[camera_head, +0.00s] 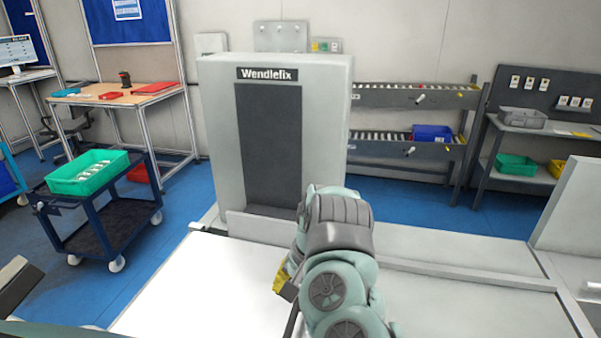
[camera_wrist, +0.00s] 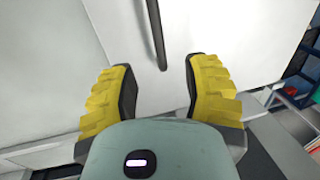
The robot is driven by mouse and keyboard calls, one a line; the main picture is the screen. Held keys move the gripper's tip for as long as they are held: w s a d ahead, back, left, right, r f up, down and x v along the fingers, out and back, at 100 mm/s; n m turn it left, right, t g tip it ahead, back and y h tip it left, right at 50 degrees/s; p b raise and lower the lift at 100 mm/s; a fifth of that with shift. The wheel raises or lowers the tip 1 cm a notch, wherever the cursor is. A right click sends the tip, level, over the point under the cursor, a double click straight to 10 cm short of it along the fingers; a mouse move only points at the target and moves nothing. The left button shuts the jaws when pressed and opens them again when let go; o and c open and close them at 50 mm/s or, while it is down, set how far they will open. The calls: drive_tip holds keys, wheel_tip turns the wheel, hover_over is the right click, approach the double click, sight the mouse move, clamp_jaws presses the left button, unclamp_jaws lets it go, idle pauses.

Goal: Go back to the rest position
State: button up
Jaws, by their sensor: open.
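My gripper (camera_wrist: 160,90) is open in the wrist view, its two yellow ridged fingers well apart with nothing between them. Past the fingers are pale panels and a thin dark bar (camera_wrist: 155,35). In the head view my arm reaches over the white work surface (camera_head: 190,290), in front of the grey Wendlefix machine (camera_head: 315,150). One yellow finger of my gripper (camera_head: 283,281) shows at the arm's left side; the rest of the gripper is hidden behind the arm.
A dark blue cart (camera_head: 118,225) with a green bin (camera_head: 88,172) stands at left. A wooden-topped bench (camera_head: 120,97) is behind it. Roller shelves (camera_head: 405,97) and a grey table (camera_head: 550,130) stand at back right. Blue floor (camera_head: 180,215) is open between cart and machine.

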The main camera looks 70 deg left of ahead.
drive_tip(key=shift+r, duration=0.3)
idle(0.5)
